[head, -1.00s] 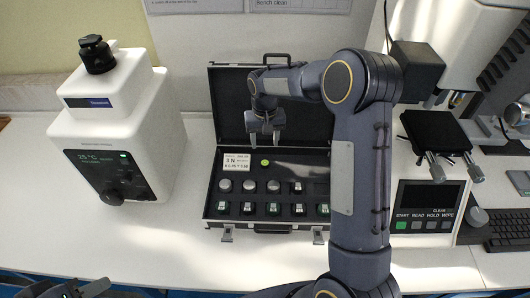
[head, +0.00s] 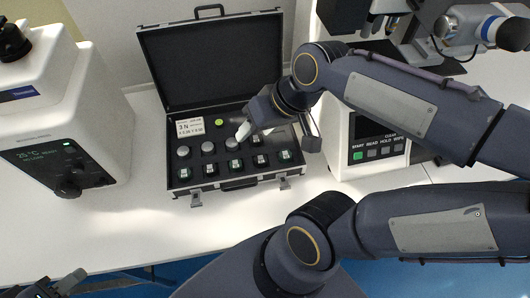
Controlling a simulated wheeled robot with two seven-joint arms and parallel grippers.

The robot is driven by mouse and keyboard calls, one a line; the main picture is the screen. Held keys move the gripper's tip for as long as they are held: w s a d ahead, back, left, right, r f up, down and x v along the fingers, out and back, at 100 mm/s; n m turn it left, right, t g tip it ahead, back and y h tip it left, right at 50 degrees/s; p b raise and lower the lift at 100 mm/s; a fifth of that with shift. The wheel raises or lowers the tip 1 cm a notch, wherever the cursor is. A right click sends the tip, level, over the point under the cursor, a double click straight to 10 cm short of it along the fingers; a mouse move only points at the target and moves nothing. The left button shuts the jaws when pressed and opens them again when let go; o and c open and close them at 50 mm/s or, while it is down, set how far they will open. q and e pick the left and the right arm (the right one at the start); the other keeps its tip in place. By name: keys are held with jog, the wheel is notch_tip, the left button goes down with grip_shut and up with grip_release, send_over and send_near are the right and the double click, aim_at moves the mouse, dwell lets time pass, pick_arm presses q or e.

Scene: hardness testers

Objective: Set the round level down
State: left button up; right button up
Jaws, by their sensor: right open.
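The round level appears to be the small yellow-green disc (head: 219,122) lying in the open black case (head: 181,186), just right of the white label card (head: 190,127). My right gripper (head: 277,138) is open over the right part of the case, to the right of the disc and apart from it. One pale finger points down-left over the case; the other is a grey finger near the case's right edge. Nothing shows between them. My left gripper (head: 62,284) is only partly in view at the bottom left corner, and its jaws are unclear.
Several round and square test blocks (head: 207,148) sit in two rows in the case. A white machine with a display (head: 62,160) stands at left. A tester panel (head: 378,140) stands right of the case, behind my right arm. The white bench (head: 130,228) in front is clear.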

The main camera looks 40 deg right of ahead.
jog(key=shift+t, duration=0.5)
jog(key=s, duration=0.1)
jog(key=s+a+f, duration=0.1)
jog(key=s, duration=0.1)
jog(key=s+a+f, duration=0.1)
jog(key=s, duration=0.1)
